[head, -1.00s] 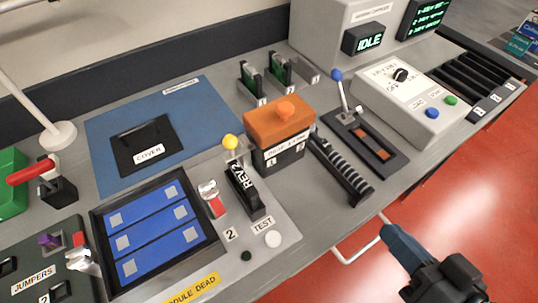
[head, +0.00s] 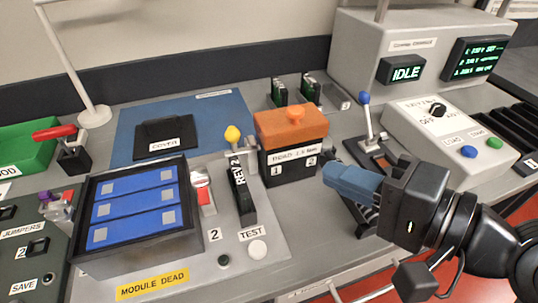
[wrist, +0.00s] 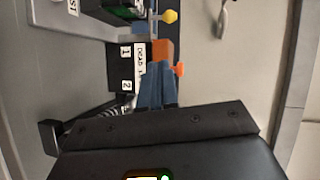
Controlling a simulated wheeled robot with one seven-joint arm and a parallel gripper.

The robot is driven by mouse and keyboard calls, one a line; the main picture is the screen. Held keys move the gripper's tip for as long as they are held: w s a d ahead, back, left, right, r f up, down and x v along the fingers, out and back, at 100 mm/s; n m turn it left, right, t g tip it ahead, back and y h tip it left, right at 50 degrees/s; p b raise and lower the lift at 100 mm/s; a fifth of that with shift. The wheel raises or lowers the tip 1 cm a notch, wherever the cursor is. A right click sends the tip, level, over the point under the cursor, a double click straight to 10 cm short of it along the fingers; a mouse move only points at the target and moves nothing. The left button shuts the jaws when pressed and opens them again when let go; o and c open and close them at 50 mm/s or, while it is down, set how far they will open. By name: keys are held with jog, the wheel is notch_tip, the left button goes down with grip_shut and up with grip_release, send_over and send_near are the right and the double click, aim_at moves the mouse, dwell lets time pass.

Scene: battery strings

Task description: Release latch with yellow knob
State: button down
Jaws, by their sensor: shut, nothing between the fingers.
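The yellow knob (head: 232,134) tops a small upright lever behind the black REV2 piece on the grey panel, left of the orange-topped box. It also shows in the wrist view (wrist: 170,16), near the top. My gripper (head: 328,172) is shut and empty, with its blue fingers just right of the orange-topped box and pointing left. In the wrist view the fingers (wrist: 157,72) are together, close to the orange block. The knob is apart from the fingers, on the far side of that box.
The orange-topped box (head: 290,140) stands between my gripper and the knob. A blue-knobbed lever (head: 366,115) stands behind my gripper. A red switch (head: 204,192) and blue module cells (head: 135,208) lie left of REV2. The blue mat (head: 220,120) has free room.

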aim_at(239, 137)
jog(key=shift+s+a+r+g+y, duration=0.2)
jog(key=shift+a+r+g+y, duration=0.25)
jog(key=shift+r+y, duration=0.4)
jog(key=shift+a, duration=0.1)
jog(key=x, duration=1.4)
jog(key=shift+w+f, duration=0.1)
jog(key=shift+p, duration=0.35)
